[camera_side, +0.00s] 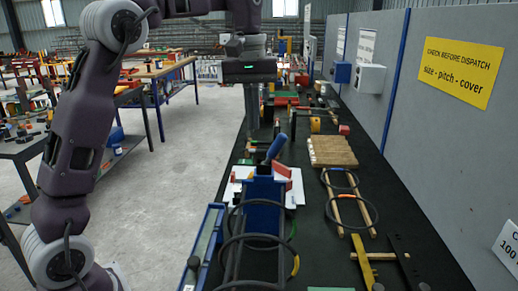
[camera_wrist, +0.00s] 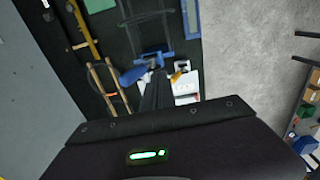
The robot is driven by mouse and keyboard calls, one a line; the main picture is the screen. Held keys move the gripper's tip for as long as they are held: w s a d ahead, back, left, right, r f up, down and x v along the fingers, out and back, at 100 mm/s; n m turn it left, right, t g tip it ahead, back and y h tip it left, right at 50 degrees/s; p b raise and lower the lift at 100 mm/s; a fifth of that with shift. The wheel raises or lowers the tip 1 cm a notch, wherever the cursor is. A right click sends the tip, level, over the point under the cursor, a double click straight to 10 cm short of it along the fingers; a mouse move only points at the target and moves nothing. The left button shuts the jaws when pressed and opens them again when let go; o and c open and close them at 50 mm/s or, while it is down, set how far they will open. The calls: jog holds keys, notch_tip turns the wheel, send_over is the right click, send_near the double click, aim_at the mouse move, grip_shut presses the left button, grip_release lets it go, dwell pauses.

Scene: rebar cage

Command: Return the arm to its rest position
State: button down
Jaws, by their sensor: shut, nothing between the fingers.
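My gripper (camera_side: 252,128) hangs fingers down over the dark bench, above and behind the blue fixture, apart from everything below it. Its fingers are together and empty, and they also show shut in the wrist view (camera_wrist: 157,75). A rebar cage of dark bars and rings (camera_side: 262,237) lies at the blue fixture (camera_side: 263,190) near the front of the bench. A tool with a blue handle (camera_side: 276,147) stands tilted by the fixture; blue shows beside my fingers in the wrist view (camera_wrist: 133,76). My arm is bent, its upper part out of frame.
Rings on wooden strips (camera_side: 347,207), a wooden block (camera_side: 332,151) and a yellow piece (camera_side: 363,262) lie on the right of the bench. A grey panel with a yellow sign (camera_side: 459,72) walls the right side. Open floor (camera_side: 185,190) lies to the left.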

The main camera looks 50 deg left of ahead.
jog(key=shift+s+r, duration=0.1)
jog(key=shift+r, duration=0.25)
jog(key=s+d+r+m+t, duration=0.1)
jog(key=s+d+m+t, duration=0.35)
jog(key=s, duration=1.05)
jog(key=s+d+f+m, duration=0.3)
jog(key=s+f, duration=0.5)
jog(key=s, duration=0.3)
jog(key=shift+s+d+m+t, duration=0.2)
jog(key=shift+d+m+t, duration=0.2)
jog(key=shift+m, duration=0.35)
